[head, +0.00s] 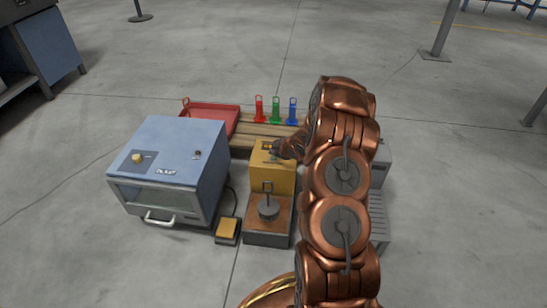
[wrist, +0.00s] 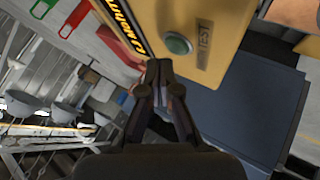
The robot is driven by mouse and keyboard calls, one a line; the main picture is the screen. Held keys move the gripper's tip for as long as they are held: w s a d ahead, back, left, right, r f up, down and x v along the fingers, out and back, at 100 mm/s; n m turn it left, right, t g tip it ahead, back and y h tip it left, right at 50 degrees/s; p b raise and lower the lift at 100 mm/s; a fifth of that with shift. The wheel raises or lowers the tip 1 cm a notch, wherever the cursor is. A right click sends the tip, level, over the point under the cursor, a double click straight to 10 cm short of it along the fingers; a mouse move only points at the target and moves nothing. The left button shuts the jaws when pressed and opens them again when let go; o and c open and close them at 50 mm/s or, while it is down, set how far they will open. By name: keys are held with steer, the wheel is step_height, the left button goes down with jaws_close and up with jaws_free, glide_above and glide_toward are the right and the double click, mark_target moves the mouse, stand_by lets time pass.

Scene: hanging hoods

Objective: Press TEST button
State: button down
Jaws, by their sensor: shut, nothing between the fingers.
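The TEST button (wrist: 179,43) is a round green button in a grey ring on a yellow box, with the word TEST printed beside it in the wrist view. My gripper (wrist: 159,64) is shut and empty. In that picture its fingertips lie just below and left of the button; I cannot tell whether they touch the box. In the head view the yellow box (head: 266,178) stands behind a brown base with a grey round weight (head: 268,208). My gripper (head: 276,147) is at the top of the box there, and the button is hard to make out.
A blue-grey cabinet (head: 177,140) with a handle stands left of the yellow box. A yellow pedal (head: 227,228) lies between them. A red tray (head: 212,112) and red, green and blue tagged items (head: 276,110) sit behind on wooden slats. My arm covers much of the right side.

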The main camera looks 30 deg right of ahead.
steer(key=shift+r+p, duration=2.4)
steer(key=shift+r, duration=0.1)
steer(key=shift+r, duration=0.15)
step_height(320, 180, up, 17)
steer(key=m+g+h+p, duration=0.2)
steer(key=p, duration=0.6)
glide_above(274, 158)
steer(key=s+a, duration=0.3)
steer(key=a, duration=0.1)
steer(key=s+a+r+m+g+p, duration=0.1)
steer(key=s+a+r+p, duration=0.3)
steer(key=r, duration=0.5)
steer(key=s+a+r+m+g+p, duration=0.2)
steer(key=s+r+p, duration=0.3)
steer(key=r, duration=0.3)
steer(key=s+a+r+m+g+p, duration=0.1)
steer(key=s+a+r+g+p, duration=0.1)
steer(key=s+a+r+p, duration=0.4)
steer(key=s+a+r+m+g+y+p, duration=0.1)
steer(key=s+a+r+p, duration=0.5)
steer(key=s+r, duration=0.7)
steer(key=s+a+r+m+g+p, duration=0.2)
steer(key=s+a+r+p, duration=0.4)
steer(key=s, duration=1)
step_height(274, 158, up, 3)
steer(key=shift+s+r+g+y+p, duration=0.2)
steer(key=shift+g+y+p, duration=0.2)
steer(key=shift+g+p, duration=0.1)
